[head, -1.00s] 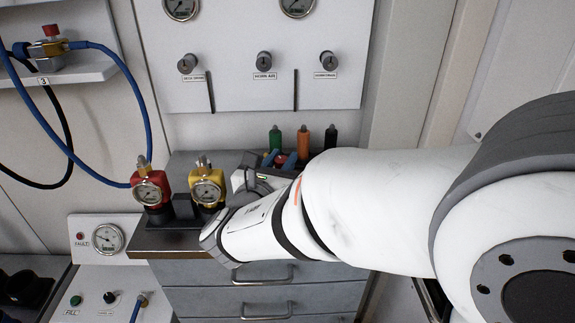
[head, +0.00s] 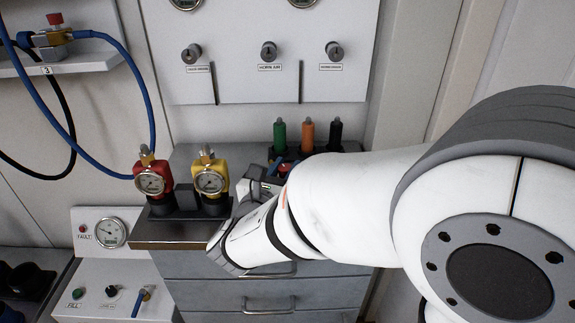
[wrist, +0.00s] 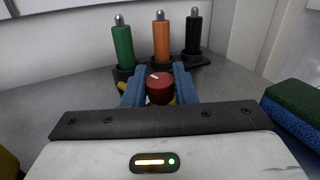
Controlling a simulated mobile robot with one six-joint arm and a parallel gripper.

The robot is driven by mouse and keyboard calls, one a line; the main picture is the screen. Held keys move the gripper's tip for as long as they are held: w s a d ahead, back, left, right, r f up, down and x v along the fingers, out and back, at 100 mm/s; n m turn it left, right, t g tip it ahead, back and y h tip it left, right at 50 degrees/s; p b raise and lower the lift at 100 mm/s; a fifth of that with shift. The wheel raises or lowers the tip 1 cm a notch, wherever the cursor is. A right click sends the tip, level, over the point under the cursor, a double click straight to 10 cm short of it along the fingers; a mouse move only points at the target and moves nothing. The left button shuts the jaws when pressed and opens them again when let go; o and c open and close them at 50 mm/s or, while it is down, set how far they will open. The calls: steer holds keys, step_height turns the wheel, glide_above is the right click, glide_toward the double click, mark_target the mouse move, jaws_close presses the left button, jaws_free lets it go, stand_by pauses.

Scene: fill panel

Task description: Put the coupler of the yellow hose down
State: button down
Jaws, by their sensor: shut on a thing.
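My gripper (wrist: 160,72) has two blue fingers, shut on the coupler (wrist: 160,88), which shows a red knob on top and a bit of yellow beside it. It is over the grey top of the drawer cabinet, in front of the green, orange and black bottles. Whether the coupler touches the top cannot be told; its lower part is hidden by my gripper body. In the head view my arm hides most of the gripper and coupler. The yellow hose itself is not clearly seen.
The red gauge valve (head: 150,182) and yellow gauge valve (head: 210,181) stand left of my gripper. Green (wrist: 122,46), orange (wrist: 161,40) and black (wrist: 193,35) bottles stand behind it. A green-and-blue sponge (wrist: 296,112) lies at right. Grey top is bare between.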

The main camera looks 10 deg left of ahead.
steer(key=c, duration=1.2)
jaws_free()
steer(key=shift+s+d+f, duration=0.1)
steer(key=shift+d+f, duration=0.05)
steer(key=shift+f, duration=0.45)
steer(key=shift+r, duration=0.1)
steer(key=shift+r+p, duration=0.25)
steer(key=shift+p, duration=0.05)
steer(key=s, duration=0.4)
steer(key=s+a+p, duration=0.1)
steer(key=s, duration=0.2)
steer(key=s+a+r, duration=0.1)
steer(key=s, duration=0.3)
steer(key=shift+s, duration=0.35)
